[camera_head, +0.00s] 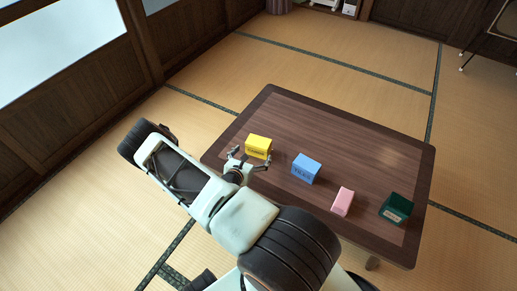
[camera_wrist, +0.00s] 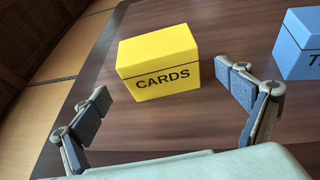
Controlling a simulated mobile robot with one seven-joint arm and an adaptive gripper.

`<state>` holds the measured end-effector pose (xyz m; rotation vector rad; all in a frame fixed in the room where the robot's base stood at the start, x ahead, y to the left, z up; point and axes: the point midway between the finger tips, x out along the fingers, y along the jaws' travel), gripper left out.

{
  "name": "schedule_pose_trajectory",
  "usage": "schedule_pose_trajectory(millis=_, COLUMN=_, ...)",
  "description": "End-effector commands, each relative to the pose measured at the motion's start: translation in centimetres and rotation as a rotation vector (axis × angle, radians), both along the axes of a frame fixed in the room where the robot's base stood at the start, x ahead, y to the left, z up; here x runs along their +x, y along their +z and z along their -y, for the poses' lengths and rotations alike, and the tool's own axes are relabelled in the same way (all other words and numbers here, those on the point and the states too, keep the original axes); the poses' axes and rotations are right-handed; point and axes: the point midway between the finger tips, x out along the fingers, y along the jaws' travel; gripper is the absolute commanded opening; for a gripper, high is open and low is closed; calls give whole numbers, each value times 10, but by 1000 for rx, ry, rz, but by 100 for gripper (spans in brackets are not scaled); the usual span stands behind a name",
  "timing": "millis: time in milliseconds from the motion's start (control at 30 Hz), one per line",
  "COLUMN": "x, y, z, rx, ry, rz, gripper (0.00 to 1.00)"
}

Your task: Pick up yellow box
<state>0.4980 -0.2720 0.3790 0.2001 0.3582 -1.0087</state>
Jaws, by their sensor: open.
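The yellow box (camera_head: 258,146) stands on the low brown table, near its left edge. In the wrist view the yellow box (camera_wrist: 158,63) shows the word CARDS on its front and a seam below its lid. My gripper (camera_head: 249,158) is open and empty, just in front of the box. In the wrist view its two fingers (camera_wrist: 167,92) are spread wider than the box, one to the lower left and one to the right of it. The fingers appear apart from the box.
A blue box (camera_head: 306,168) stands right of the yellow one and also shows in the wrist view (camera_wrist: 299,43). A pink box (camera_head: 343,201) and a dark green box (camera_head: 396,208) stand farther right. The table (camera_head: 330,125) is clear behind the boxes.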

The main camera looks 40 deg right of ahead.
Motion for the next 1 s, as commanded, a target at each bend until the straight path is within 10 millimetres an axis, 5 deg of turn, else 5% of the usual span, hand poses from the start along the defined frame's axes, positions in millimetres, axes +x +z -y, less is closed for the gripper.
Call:
schedule_pose_trajectory(millis=500, x=28, y=-23, z=48, rx=0, ry=-2, rz=2, gripper=93)
schedule_pose_trajectory(millis=733, x=30, y=-21, z=51, rx=0, ry=0, rz=1, gripper=93)
schedule_pose_trajectory(millis=1000, x=30, y=-21, z=51, rx=0, ry=0, rz=1, gripper=64)
